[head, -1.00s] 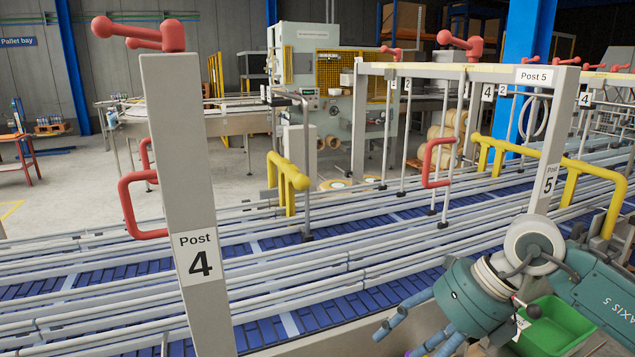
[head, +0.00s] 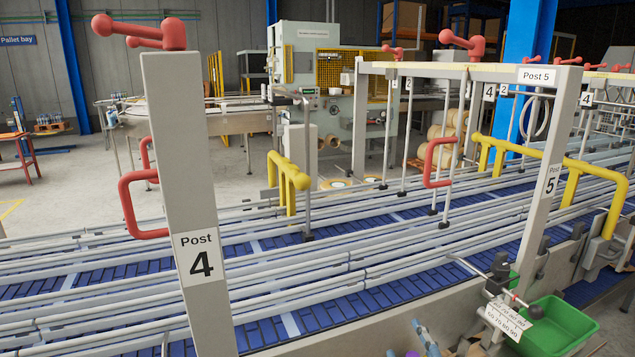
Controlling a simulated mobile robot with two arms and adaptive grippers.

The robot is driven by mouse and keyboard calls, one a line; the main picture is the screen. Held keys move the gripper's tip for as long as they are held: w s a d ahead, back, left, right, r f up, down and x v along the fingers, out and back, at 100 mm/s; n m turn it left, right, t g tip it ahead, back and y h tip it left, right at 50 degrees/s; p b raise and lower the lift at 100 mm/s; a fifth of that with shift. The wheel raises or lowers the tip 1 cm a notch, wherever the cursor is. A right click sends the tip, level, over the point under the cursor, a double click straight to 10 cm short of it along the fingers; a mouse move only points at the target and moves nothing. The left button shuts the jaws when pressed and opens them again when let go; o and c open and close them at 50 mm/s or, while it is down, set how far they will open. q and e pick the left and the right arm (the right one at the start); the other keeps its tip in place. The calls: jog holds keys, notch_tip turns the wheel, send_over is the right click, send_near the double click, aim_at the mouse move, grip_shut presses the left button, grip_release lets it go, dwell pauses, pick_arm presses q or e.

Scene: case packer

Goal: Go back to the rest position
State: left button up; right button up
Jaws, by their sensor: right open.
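My right gripper (head: 430,341) shows only in part at the bottom edge of the head view, right of centre. Its light blue fingers are apart, and I see nothing held between them. The rest of it is cut off by the frame. It is in front of the near conveyor side, left of the green bin (head: 556,328). My left gripper is not in the view.
Post 4 (head: 190,200) stands close at the left with red handles (head: 137,205). Post 5 (head: 548,165) stands at the right. Rails and the blue conveyor (head: 264,334) run across. A white label plate (head: 508,320) is beside the bin.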

jog(key=s+d+f+m+g, duration=0.3)
jog(key=s+f+g, duration=0.9)
jog(key=s+f, duration=1.2)
jog(key=s+f+g+b, duration=0.15)
jog(key=f+b, duration=0.25)
jog(key=f, duration=1.2)
jog(key=s+f+b, duration=0.3)
jog(key=f, duration=1.3)
jog(key=s+d+f+b, duration=0.1)
jog(key=s+f+b, duration=0.2)
jog(key=s+f, duration=0.5)
jog(key=s+d+f+g+b, duration=0.1)
jog(key=s+f+b, duration=0.2)
jog(key=s+f, duration=0.6)
notch_tip(320, 180, down, 5)
jog(key=shift+s+d+h, duration=0.15)
jog(key=shift+s+h, duration=0.1)
jog(key=shift+h, duration=0.05)
